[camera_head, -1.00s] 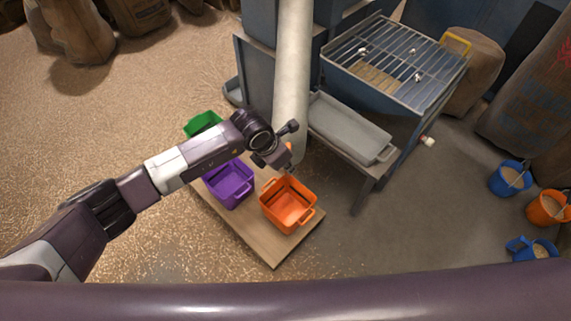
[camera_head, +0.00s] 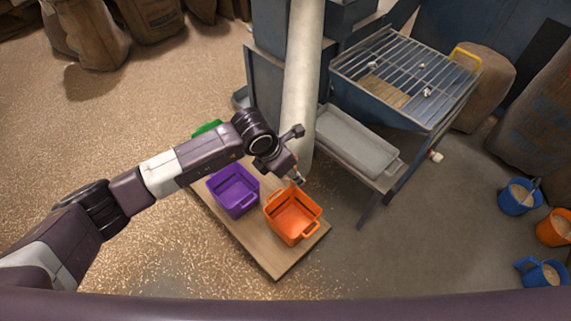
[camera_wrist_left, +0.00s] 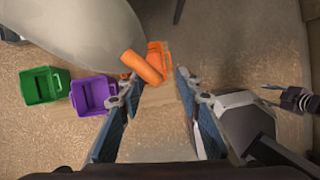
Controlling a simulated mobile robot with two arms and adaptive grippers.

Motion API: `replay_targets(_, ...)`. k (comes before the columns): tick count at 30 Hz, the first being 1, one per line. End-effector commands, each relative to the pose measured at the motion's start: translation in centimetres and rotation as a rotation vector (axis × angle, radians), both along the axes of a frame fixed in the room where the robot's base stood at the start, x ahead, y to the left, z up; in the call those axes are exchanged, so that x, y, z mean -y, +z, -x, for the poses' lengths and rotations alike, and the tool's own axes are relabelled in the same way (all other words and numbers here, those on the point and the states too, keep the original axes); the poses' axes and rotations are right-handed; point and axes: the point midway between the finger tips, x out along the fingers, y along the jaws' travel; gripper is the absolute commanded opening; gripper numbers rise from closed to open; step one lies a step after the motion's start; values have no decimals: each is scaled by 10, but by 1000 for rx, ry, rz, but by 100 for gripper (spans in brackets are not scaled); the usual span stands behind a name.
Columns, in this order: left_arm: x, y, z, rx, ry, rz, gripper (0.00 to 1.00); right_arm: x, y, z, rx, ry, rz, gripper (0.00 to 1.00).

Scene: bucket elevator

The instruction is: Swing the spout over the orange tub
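The pale tubular spout (camera_head: 302,90) comes down in the head view; its lower end is beside my left gripper (camera_head: 299,180) and partly hidden by it. It also fills the upper left of the left wrist view (camera_wrist_left: 75,30). There, an orange cylindrical handle (camera_wrist_left: 142,67) lies just beyond my left fingertips (camera_wrist_left: 157,82), nearer the left finger. The fingers are wide apart with nothing gripped. The orange tub (camera_head: 293,216) stands on a wooden board just below my left gripper; in the wrist view it is partly hidden behind the handle (camera_wrist_left: 160,50).
A purple tub (camera_head: 233,190) and a green tub (camera_head: 207,128) share the wooden board (camera_head: 279,262) with the orange tub. A blue machine with a grate (camera_head: 405,80) and a grey tray (camera_head: 358,140) stand right of the spout. Buckets (camera_head: 519,197) stand at far right.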

Motion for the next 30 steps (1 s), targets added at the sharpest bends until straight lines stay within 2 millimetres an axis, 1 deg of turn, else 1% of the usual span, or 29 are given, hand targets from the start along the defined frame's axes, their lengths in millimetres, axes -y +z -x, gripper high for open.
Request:
replay_targets(1, -1, 16, 1, 9, -5, 9, 30, 0, 0, 0, 0, 0, -1, 40)
replay_targets(6, -13, 47, 9, 7, -3, 7, 30, -1, 0, 1, 0, 0, -1, 40)
replay_targets(9, -18, 60, 13, 5, -4, 5, 30, -1, 0, 1, 0, 0, -1, 40)
replay_targets(12, -21, 68, 16, 3, -2, 4, 30, -1, 0, 1, 0, 0, -1, 40)
replay_targets(17, -24, 73, 17, 1, -1, 2, 30, -1, 0, 1, 0, 0, -1, 40)
replay_targets(30, -24, 73, 18, 0, 0, 1, 30, -1, 0, 0, 0, 0, -1, 40)
